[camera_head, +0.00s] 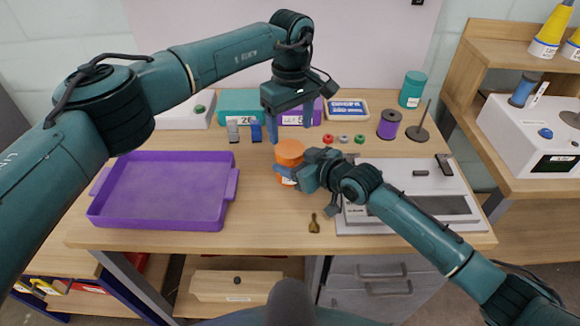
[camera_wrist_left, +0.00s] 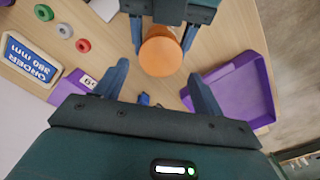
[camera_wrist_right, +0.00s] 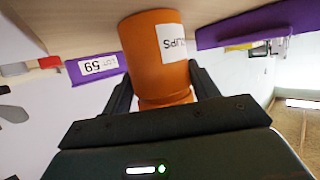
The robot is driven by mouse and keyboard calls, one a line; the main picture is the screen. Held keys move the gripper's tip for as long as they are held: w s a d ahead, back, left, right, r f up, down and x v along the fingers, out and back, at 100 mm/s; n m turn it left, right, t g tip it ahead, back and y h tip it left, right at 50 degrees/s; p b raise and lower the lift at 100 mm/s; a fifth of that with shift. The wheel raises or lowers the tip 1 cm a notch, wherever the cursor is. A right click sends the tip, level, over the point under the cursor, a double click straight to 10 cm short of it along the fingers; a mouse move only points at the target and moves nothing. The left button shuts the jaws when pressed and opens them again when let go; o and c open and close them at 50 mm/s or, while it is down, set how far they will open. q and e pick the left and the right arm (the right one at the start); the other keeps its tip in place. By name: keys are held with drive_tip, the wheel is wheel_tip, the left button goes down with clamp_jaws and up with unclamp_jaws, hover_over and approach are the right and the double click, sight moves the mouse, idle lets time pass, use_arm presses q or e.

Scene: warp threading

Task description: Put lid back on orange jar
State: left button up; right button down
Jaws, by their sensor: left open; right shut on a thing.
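The orange jar (camera_head: 290,180) with a white label stands upright at the middle of the table. My right gripper (camera_head: 289,172) is shut on it from the right, and its fingers flank the jar in the right wrist view (camera_wrist_right: 162,55). A flat, round orange top, which looks like the lid (camera_head: 290,151), covers the jar and also shows in the left wrist view (camera_wrist_left: 160,56). I cannot tell whether it is fully seated. My left gripper (camera_head: 290,128) is open and empty, pointing down just above the jar top.
A purple tray (camera_head: 165,224) lies left of the jar. A grey flat device (camera_head: 400,180) is at the right. Purple and teal boxes (camera_head: 240,101), small coloured rings (camera_head: 344,139) and a purple spool (camera_head: 389,124) stand behind. A small brown item (camera_head: 314,224) lies in front.

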sight(290, 148)
use_arm(q)
drive_tip(key=n, duration=0.7)
drive_tip(key=shift+r, duration=0.4)
drive_tip(key=n, duration=0.6)
drive_tip(key=shift+r+n, duration=0.3)
drive_tip(key=shift+r, duration=0.05)
drive_tip(key=n, duration=0.6)
drive_tip(key=shift+r+n, duration=0.4)
drive_tip(key=n, duration=0.3)
drive_tip(key=shift+r+n, duration=0.2)
drive_tip(key=shift+n, duration=0.2)
drive_tip(key=n, duration=0.4)
drive_tip(key=shift+a+r, duration=0.15)
drive_tip(key=shift+r, duration=0.1)
drive_tip(key=shift+f, duration=0.1)
drive_tip(key=shift+f, duration=3.95)
